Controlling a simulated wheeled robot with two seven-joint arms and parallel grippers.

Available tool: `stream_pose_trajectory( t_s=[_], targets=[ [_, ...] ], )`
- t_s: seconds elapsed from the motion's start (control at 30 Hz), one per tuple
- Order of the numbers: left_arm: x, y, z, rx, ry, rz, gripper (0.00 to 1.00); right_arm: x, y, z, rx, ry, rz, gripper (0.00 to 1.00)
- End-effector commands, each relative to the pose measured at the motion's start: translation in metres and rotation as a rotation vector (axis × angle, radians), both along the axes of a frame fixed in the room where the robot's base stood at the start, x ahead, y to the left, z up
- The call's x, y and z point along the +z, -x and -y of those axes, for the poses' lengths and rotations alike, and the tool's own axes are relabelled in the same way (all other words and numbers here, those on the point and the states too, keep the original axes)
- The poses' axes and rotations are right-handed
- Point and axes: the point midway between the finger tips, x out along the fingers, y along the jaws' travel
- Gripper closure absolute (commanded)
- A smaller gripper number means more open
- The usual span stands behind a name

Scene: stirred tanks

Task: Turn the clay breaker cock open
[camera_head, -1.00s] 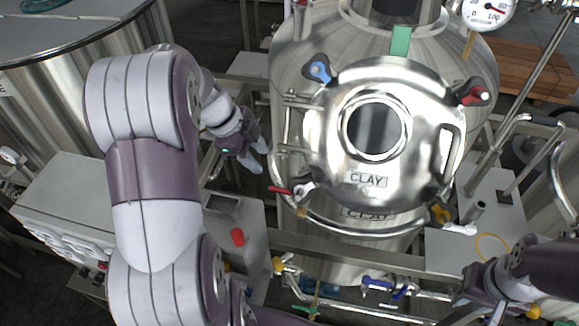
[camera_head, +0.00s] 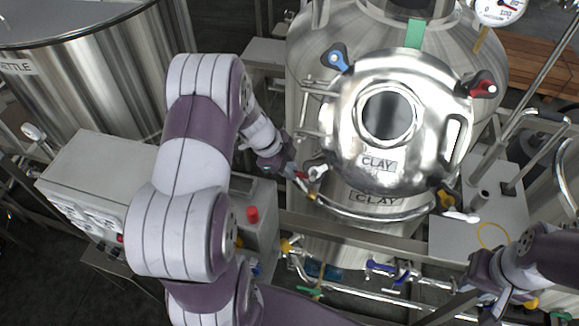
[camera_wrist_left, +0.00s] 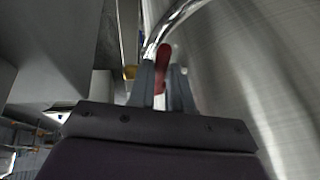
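The clay tank (camera_head: 340,230) has a polished domed lid (camera_head: 345,130) with a round window and CLAY labels. A small cock with a red lever (camera_head: 301,175) sits at the lid's lower left, its lever pointing left. My left gripper (camera_head: 291,171) is at this lever. In the left wrist view, the red lever (camera_wrist_left: 163,60) stands between the two close-set fingers, which appear shut on it; the lever's inner end is hidden. My right gripper (camera_head: 490,285) is at the lower right, away from the cock; its fingers are too unclear to judge.
A blue knob (camera_head: 338,58), a red knob (camera_head: 484,88) and a yellow knob (camera_head: 447,199) ring the lid. A curved metal pipe (camera_wrist_left: 172,22) passes close by the lever. A grey control box (camera_head: 100,175) stands left, and a box with a red button (camera_head: 252,214) below.

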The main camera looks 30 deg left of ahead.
Motion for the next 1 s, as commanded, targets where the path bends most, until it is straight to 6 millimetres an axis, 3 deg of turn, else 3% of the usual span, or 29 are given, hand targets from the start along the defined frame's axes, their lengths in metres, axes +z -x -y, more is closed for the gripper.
stream_pose_trajectory(
  t_s=[0.47, 0.73, 1.0],
  targets=[
    [0.001, 0.005, 0.002, 0.047, 0.002, -0.005, 1.00, 0.006, 0.000, 0.000, 0.000, 0.000, 0.000, 0.73],
    [0.000, 0.016, 0.008, 0.225, 0.003, -0.009, 1.00, 0.017, 0.000, 0.000, 0.000, 0.000, 0.000, 0.73],
    [-0.004, 0.027, 0.016, 0.433, 0.002, -0.009, 1.00, 0.013, 0.000, 0.000, 0.000, 0.000, 0.000, 0.73]
  ],
)
